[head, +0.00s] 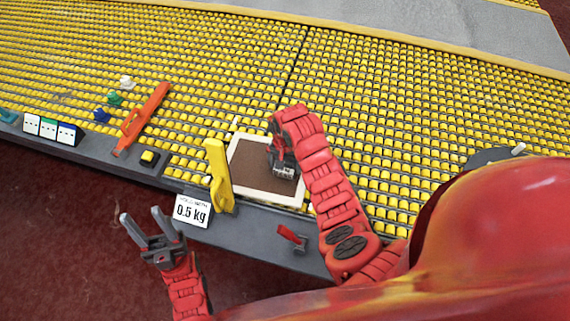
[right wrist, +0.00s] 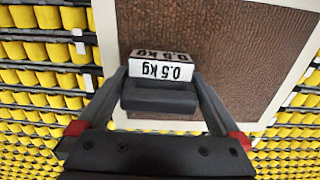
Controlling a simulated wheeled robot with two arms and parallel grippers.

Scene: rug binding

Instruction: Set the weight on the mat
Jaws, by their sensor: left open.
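The weight (right wrist: 160,72) is a small block with a dark part and white faces marked "0.5 kg". It also shows in the head view (head: 286,172), over the right part of the mat. The mat (head: 246,166) is a brown textured square with a cream border, and it fills much of the right wrist view (right wrist: 252,50). My right gripper (head: 281,160) has its fingers against both sides of the weight's dark part. Whether the weight's underside touches the mat is hidden. My left gripper (head: 141,214) is open and empty, in front of the bench's edge.
An orange tool (head: 141,119) lies further left. A red lever (head: 292,237) sits on the front ledge. Yellow rollers (head: 380,120) surround the mat.

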